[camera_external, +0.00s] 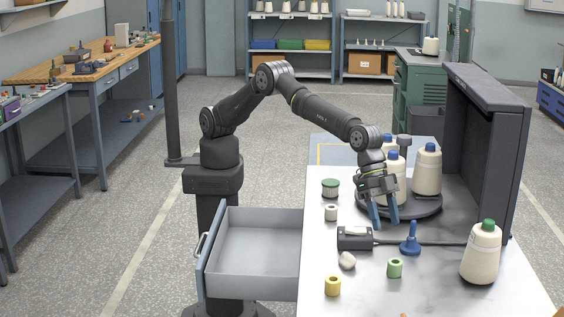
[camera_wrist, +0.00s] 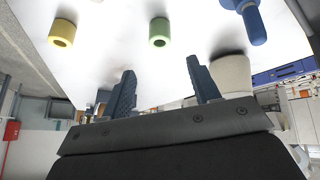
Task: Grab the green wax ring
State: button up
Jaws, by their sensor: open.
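The green wax ring (camera_external: 395,267) is a small light green cylinder with a hole, on the white tabletop (camera_external: 440,290) near the front. In the wrist view the ring (camera_wrist: 159,32) lies beyond the fingertips, roughly in line with the gap between them. My gripper (camera_external: 386,219) has blue fingers, spread apart and empty. It is above the table near the round dark tray, behind the ring and apart from it. The fingers (camera_wrist: 161,75) also show in the wrist view. Nothing hides the ring.
A yellow ring (camera_external: 333,286) stands left of the green one, and a pale ring (camera_external: 331,213) farther back. A blue spindle-like tool (camera_external: 410,240), a dark box (camera_external: 354,238) and a white lump (camera_external: 347,260) are nearby. A thread cone (camera_external: 481,253) stands right. A drawer (camera_external: 250,285) is open.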

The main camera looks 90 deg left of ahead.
send_near(399, 270)
notch_tip(399, 270, down, 3)
jog(key=shift+w+f, duration=0.1)
jog(key=shift+w+x, duration=0.25)
jog(key=shift+x, duration=2.2)
jog(key=shift+d, duration=0.1)
jog(key=c, duration=0.9)
